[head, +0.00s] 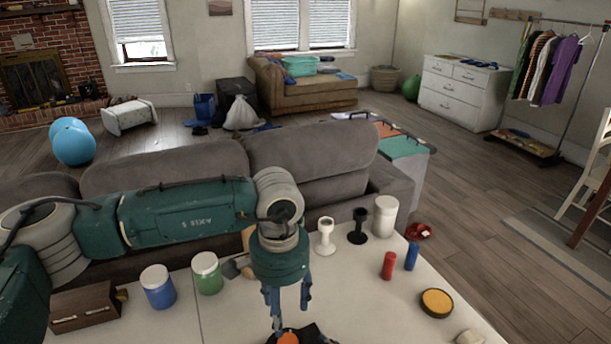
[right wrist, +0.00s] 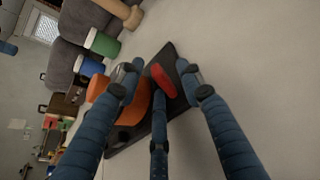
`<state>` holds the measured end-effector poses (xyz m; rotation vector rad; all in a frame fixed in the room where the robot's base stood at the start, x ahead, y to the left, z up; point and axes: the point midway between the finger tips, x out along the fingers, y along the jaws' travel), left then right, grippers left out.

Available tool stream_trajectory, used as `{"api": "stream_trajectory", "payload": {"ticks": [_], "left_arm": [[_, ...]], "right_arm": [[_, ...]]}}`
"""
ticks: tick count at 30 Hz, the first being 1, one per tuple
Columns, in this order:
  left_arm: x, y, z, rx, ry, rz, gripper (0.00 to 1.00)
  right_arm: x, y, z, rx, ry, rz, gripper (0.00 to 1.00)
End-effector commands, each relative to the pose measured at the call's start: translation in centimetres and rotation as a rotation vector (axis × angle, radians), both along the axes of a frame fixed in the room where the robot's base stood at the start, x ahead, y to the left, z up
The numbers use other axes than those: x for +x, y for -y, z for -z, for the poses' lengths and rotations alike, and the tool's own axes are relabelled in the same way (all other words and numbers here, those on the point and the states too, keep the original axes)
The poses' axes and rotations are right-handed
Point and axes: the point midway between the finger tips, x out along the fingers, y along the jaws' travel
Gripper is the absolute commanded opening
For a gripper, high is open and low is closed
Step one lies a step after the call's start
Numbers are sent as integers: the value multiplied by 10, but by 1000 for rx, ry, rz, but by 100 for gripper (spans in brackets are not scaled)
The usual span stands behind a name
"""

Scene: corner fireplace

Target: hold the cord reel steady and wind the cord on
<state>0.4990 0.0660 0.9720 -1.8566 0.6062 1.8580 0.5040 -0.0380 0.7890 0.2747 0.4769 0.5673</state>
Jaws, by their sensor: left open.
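The reel is an orange round body (right wrist: 128,101) on a flat black base (right wrist: 173,62) in the right wrist view. A red piece that looks like a handle (right wrist: 162,81) lies beside the orange body. In the head view only the reel's top, an orange disc (head: 288,338), shows at the bottom edge. My left gripper (head: 287,322) points down just above it, fingers apart. My right gripper (right wrist: 160,84) has its fingers spread over the base, with the red piece between them and no clear grip on it. I cannot make out any loose cord.
On the white table stand a blue jar (head: 158,287), a green jar (head: 207,273), a wooden box (head: 85,308), a white canister (head: 385,217), red (head: 388,266) and blue (head: 411,256) cylinders and a yellow-topped round tin (head: 436,302). A grey sofa (head: 310,165) backs the table.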

Motion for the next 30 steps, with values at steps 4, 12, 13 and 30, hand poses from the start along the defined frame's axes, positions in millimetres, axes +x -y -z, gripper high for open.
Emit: {"api": "stream_trajectory", "payload": {"ticks": [4, 12, 13, 30], "left_arm": [[0, 0, 0, 0, 0, 0, 54], [0, 0, 0, 0, 0, 0, 54], [0, 0, 0, 0, 0, 0, 54], [0, 0, 0, 0, 0, 0, 54]], "right_arm": [[0, 0, 0, 0, -1, 0, 37], [0, 0, 0, -1, -1, 0, 37], [0, 0, 1, -1, -1, 0, 42], [-13, 11, -3, -5, -3, 1, 58]]}}
